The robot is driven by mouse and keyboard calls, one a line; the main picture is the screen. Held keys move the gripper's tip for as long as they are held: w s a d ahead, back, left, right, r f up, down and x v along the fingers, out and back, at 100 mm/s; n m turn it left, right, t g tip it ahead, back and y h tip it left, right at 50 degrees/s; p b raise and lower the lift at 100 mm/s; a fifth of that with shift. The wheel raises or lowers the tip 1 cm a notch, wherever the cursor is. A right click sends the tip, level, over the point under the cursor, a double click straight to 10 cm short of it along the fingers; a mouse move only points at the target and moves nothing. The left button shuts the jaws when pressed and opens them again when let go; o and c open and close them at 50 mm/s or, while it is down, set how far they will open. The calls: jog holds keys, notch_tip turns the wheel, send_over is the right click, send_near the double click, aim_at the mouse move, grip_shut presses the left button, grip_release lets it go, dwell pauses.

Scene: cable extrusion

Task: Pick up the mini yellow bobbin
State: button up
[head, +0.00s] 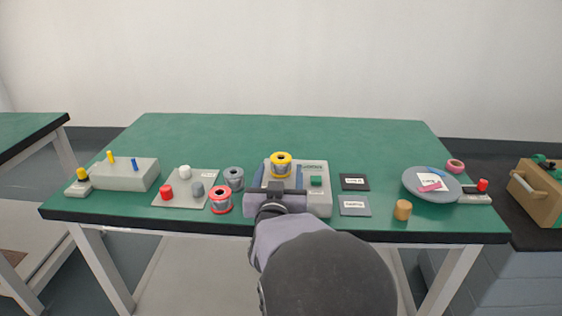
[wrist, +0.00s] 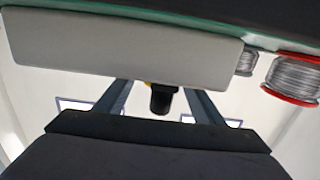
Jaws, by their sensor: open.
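A small bobbin (head: 281,163) with yellow flanges and silver wire shows on or above the grey machine (head: 319,205) in the middle of the table in the head view. Its lower part is hidden behind my gripper (head: 278,188). My gripper is at the front of the machine, just below the bobbin in the picture. In the wrist view my gripper's two fingers (wrist: 160,104) are spread apart. A black knob-like part (wrist: 160,98) shows between them, with a bit of yellow beside it; I cannot tell what that yellow is. I see nothing held.
A red bobbin (head: 220,201) and a grey bobbin (head: 234,178) stand left of the machine. A grey plate (head: 180,203) with small caps lies farther left. The table's back is clear.

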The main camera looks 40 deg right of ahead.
aim_at(280, 168)
jog(key=shift+x, duration=0.8)
jog(key=shift+w+d, duration=0.5)
jog(key=shift+d, duration=0.05)
jog(key=shift+c, duration=0.2)
jog(key=c, duration=1.1)
jog(key=shift+r, duration=0.1)
jog(key=shift+c, duration=0.2)
notch_tip(280, 168, up, 10)
jog(key=p, duration=0.3)
